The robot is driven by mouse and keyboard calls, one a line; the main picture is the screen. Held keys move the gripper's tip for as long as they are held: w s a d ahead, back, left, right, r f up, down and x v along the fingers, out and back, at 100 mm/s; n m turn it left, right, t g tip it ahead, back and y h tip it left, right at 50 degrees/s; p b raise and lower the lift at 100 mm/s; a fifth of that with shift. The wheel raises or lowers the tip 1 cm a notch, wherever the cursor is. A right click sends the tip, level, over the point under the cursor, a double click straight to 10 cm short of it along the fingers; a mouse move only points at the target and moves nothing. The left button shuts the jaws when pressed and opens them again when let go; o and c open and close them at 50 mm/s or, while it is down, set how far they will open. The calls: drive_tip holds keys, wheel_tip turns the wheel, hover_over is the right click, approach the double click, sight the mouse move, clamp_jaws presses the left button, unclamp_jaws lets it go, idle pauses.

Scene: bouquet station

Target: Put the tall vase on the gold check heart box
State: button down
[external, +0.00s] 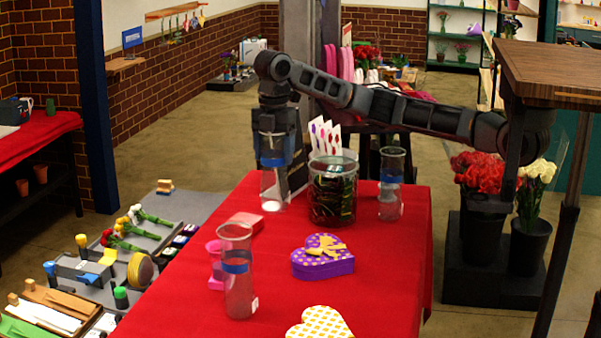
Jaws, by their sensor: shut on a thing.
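My gripper (273,160) points down at the far left part of the red table and is shut on a clear glass vase (272,190). A tall clear vase with a blue band (237,290) stands upright near the front. Another blue-banded glass vase (390,201) stands at the back right. The white heart box with gold checks (321,324) lies at the front edge of the picture, partly cut off, with nothing on its visible part.
A purple heart box with a gold bow (322,262) lies mid-table on the red cloth (385,270). A wide dark-filled glass jar (333,190) stands right of my gripper. A pink box (243,222) and a pink item (215,265) are near the front vase. The table's right side is clear.

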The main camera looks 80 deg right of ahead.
drive_tip(key=s+a+r+n, duration=0.2)
drive_tip(key=s+a+n, duration=0.6)
drive_tip(key=s+a, duration=0.3)
drive_tip(key=s+a+r+n, duration=0.2)
drive_tip(key=s+a+n, duration=0.6)
drive_tip(key=a, duration=0.5)
drive_tip(key=s+a+f+p, duration=0.1)
drive_tip(key=a+f+p, duration=0.1)
drive_tip(key=a+f, duration=0.9)
drive_tip(key=shift+m, duration=0.4)
drive_tip(key=shift+c, duration=0.3)
unclamp_jaws()
drive_tip(key=shift+d+f, duration=0.1)
wheel_tip(320, 180, up, 12)
